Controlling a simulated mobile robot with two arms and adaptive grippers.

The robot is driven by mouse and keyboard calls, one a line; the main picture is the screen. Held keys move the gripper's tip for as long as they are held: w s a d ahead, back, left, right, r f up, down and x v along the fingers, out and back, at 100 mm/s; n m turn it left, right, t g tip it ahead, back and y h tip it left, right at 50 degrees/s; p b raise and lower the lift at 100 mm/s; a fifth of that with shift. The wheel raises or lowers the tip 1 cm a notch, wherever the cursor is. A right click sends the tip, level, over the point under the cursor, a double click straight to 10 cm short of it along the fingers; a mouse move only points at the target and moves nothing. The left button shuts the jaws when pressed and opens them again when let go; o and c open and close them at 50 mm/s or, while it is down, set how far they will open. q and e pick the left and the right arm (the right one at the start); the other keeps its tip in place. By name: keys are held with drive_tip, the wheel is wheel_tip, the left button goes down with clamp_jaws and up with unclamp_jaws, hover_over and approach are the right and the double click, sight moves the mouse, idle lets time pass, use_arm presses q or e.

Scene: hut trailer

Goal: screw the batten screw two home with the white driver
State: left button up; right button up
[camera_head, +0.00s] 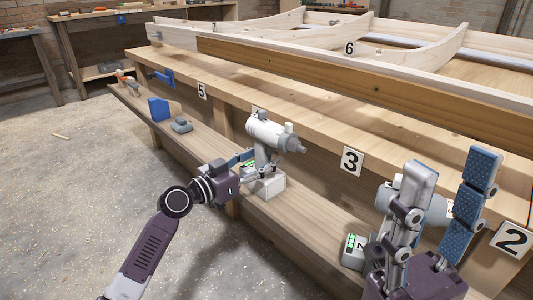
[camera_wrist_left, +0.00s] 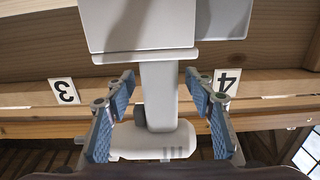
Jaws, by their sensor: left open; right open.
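The white driver (camera_head: 268,134) stands upright on the lower shelf, its nose pointing right. My left gripper (camera_head: 246,164) is at the driver's handle; one blue pad shows in the head view. In the left wrist view the handle (camera_wrist_left: 159,95) lies between the two open fingers, with a gap on each side. My right gripper (camera_head: 448,180) is open and empty at the lower right, blue pads spread. A dark spot, maybe a screw, shows on the brown batten (camera_head: 310,75); I cannot tell which screw is number two.
A second pale tool (camera_head: 435,208) is partly hidden behind my right gripper, beside a grey battery (camera_head: 354,252) with green lights. A blue box (camera_head: 158,109) and a small grey item (camera_head: 181,125) lie on the shelf's left. The bench edge (camera_head: 300,120) overhangs the shelf. Open floor lies left.

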use_arm(q)
drive_tip(key=shift+c, duration=0.6)
clamp_jaws()
drive_tip(key=shift+r, duration=0.2)
